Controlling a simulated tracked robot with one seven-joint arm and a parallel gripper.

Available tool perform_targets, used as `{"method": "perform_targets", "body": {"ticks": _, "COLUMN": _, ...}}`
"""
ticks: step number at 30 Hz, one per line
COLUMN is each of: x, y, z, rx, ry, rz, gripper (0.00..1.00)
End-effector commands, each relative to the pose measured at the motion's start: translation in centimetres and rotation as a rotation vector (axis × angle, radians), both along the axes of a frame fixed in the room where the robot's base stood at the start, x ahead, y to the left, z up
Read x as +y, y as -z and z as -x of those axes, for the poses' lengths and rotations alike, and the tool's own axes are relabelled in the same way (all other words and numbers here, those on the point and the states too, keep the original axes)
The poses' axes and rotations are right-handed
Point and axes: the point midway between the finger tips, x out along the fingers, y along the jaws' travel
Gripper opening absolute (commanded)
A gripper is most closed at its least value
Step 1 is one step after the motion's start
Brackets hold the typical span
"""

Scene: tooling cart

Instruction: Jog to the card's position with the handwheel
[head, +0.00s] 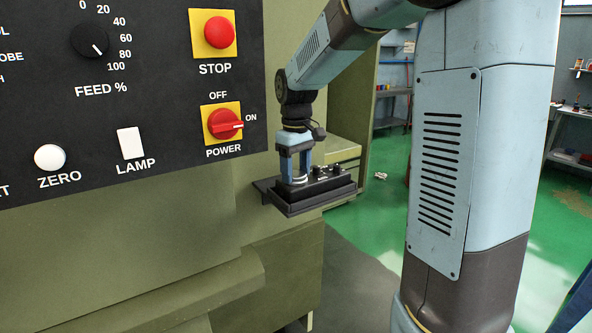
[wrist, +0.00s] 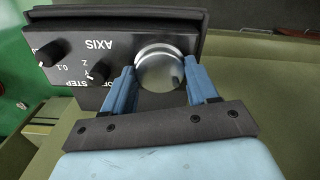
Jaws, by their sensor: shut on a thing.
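The handwheel (wrist: 160,70) is a round silvery wheel on the dark pendant box (wrist: 100,38). In the wrist view my gripper (wrist: 162,80) has its blue fingers on both sides of the wheel, shut on it. The box also carries an AXIS knob (wrist: 98,73) and a STEP knob (wrist: 52,52), with marks such as 0.1 and Z partly readable. In the head view the pendant box (head: 310,195) sits on a ledge at the machine's side, with my gripper (head: 299,180) above its left part. The card is not seen in either view.
The black control panel (head: 160,100) has a red STOP button (head: 219,32), a POWER switch (head: 223,124) turned toward ON, a FEED knob (head: 90,41), a white LAMP switch (head: 130,142) and a ZERO button (head: 50,158). Shelves (head: 572,135) stand at the far right beyond green floor.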

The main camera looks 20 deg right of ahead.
Motion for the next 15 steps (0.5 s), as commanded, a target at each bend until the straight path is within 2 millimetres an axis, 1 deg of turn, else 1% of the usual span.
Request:
{"method": "perform_targets", "body": {"ticks": 6, "x": -0.04, "y": -0.03, "z": -0.01, "rx": -0.001, "ry": -0.166, "rz": 0.001, "gripper": 0.28}}
{"method": "perform_targets", "body": {"ticks": 15, "x": -0.04, "y": -0.03, "z": -0.01, "rx": -0.001, "ry": -0.311, "rz": 0.001, "gripper": 0.28}}
